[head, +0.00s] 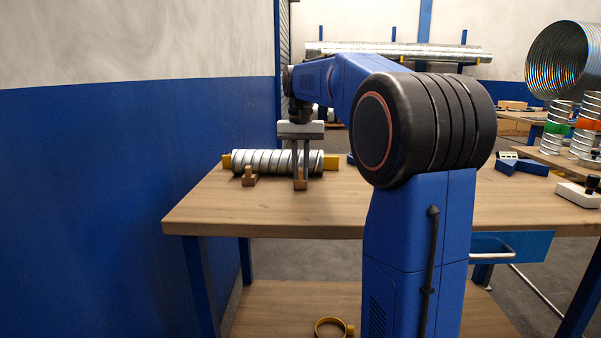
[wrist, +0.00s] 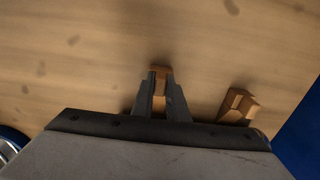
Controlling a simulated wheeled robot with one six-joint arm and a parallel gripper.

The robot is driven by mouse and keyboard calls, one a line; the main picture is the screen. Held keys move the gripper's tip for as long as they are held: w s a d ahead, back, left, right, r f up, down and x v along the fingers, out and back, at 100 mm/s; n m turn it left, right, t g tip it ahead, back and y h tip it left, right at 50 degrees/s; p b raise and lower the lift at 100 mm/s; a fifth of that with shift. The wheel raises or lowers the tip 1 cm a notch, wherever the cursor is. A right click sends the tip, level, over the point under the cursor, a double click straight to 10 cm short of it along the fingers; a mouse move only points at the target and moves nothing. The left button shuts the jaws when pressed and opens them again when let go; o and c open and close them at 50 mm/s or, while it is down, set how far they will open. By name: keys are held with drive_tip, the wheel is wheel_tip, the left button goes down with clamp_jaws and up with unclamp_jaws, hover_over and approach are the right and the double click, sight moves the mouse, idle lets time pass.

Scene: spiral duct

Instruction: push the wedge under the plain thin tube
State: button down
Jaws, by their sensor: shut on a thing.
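A thin silvery tube (head: 262,162) with spiral seams lies lengthwise across the far left of the workbench. My gripper (head: 300,180) points down in front of the tube's right part. It is shut on a small wooden wedge (head: 301,185) at table level. In the wrist view the wedge (wrist: 161,72) shows between my fingertips (wrist: 161,80). A second wooden wedge (head: 249,178) stands at the tube's near side, further left; it also shows in the wrist view (wrist: 238,105). The tube's contact with the held wedge is hidden by my fingers.
Yellow pieces (head: 331,162) show at both tube ends. A blue wall (head: 120,200) rises left of the workbench (head: 270,212). Blue blocks (head: 524,166), banded tubes (head: 555,128) and a white-based tool (head: 579,194) stand right. The bench front is clear.

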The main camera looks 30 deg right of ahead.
drive_tip(key=shift+w+d, duration=0.65)
drive_tip(key=shift+w, duration=0.3)
drive_tip(key=c, duration=1.7)
unclamp_jaws()
drive_tip(key=shift+o, duration=0.2)
wheel_tip(320, 180, up, 17)
drive_tip(key=shift+r, duration=0.15)
drive_tip(key=shift+s, duration=0.1)
